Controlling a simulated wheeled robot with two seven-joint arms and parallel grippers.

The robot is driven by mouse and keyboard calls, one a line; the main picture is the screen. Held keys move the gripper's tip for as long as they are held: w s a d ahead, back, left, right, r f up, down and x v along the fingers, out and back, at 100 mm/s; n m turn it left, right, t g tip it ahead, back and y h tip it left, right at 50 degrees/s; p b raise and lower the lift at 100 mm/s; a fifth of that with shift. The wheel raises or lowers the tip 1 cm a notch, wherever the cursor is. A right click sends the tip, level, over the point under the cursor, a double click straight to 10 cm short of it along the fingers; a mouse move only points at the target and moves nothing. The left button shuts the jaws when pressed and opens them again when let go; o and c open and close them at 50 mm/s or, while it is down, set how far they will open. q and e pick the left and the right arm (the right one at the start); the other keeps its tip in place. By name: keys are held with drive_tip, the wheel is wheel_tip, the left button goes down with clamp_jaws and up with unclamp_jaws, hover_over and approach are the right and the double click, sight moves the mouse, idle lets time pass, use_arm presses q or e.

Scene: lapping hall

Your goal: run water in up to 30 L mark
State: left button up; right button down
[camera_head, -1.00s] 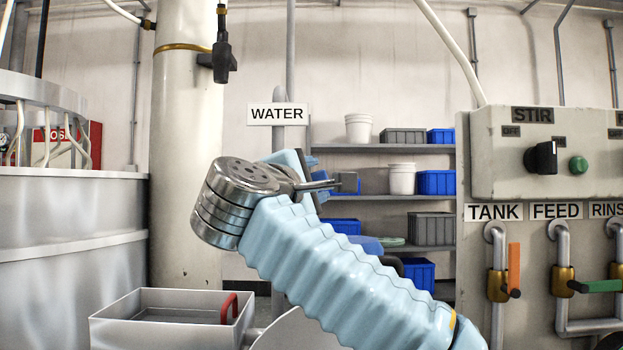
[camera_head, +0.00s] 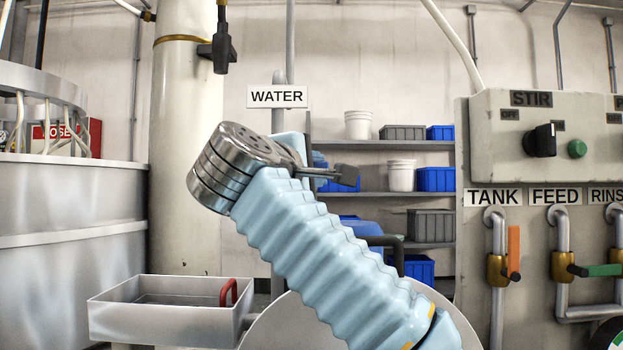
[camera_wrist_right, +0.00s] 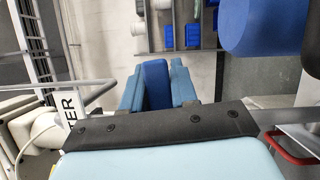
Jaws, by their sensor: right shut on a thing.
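My right arm, in a pale blue ribbed sleeve with a silver wrist, crosses in front and hides what lies behind. In the right wrist view my right gripper (camera_wrist_right: 156,88) has its two lighter blue fingers shut on a darker blue piece (camera_wrist_right: 155,78); I cannot tell what it belongs to. In the head view the wrist hides most of this gripper. My left gripper is not in view. No water, level or 30 L mark can be made out.
A grey open basin (camera_head: 165,310) with a red handle (camera_head: 229,292) is at lower left. Right stands a panel with a STIR knob (camera_head: 541,139), an orange TANK lever (camera_head: 513,250) and a green FEED lever (camera_head: 602,270). Shelves (camera_head: 375,193) with bins are behind.

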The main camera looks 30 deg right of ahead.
drive_tip(key=shift+f+m, duration=0.45)
drive_tip(key=shift+m, duration=0.15)
drive_tip(key=c, duration=1)
unclamp_jaws()
drive_tip(key=shift+o, duration=0.2)
drive_tip(key=b+v, duration=0.1)
drive_tip(key=v, duration=1.2)
drive_tip(key=shift+s+a+r, duration=0.2)
drive_tip(key=shift+a+r, duration=0.1)
drive_tip(key=shift+a, duration=0.05)
